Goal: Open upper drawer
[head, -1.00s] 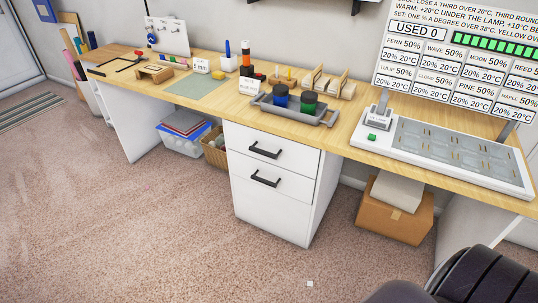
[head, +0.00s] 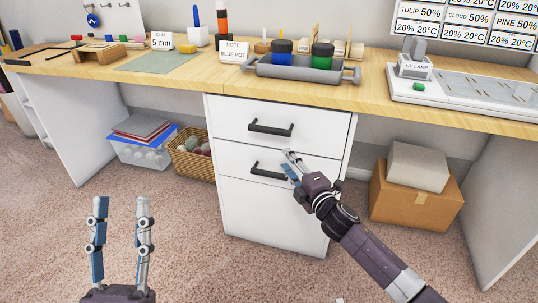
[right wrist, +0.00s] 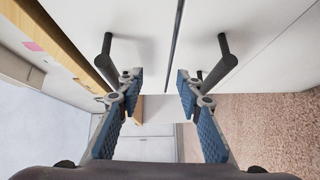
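The upper drawer (head: 320,135) is the top front of a white cabinet under the workbench. It is closed, and its dark bar handle (head: 271,129) is uncovered. A second drawer below has a like handle (head: 268,173). My right gripper (head: 291,161) is in front of the second drawer, right of its handle and below the upper handle. In the right wrist view its fingers (right wrist: 158,84) are open with nothing between them; the upper handle (right wrist: 106,62) shows at left, the lower one (right wrist: 222,62) at right. My left gripper (head: 122,207) is open and empty, low at left.
The wooden bench (head: 190,78) overhangs the drawers. On it stand a grey tray (head: 300,70) with blue and green pots and a note card (head: 234,53). A cardboard box (head: 415,200) is right of the cabinet, a wicker basket (head: 190,158) left. The carpet in front is clear.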

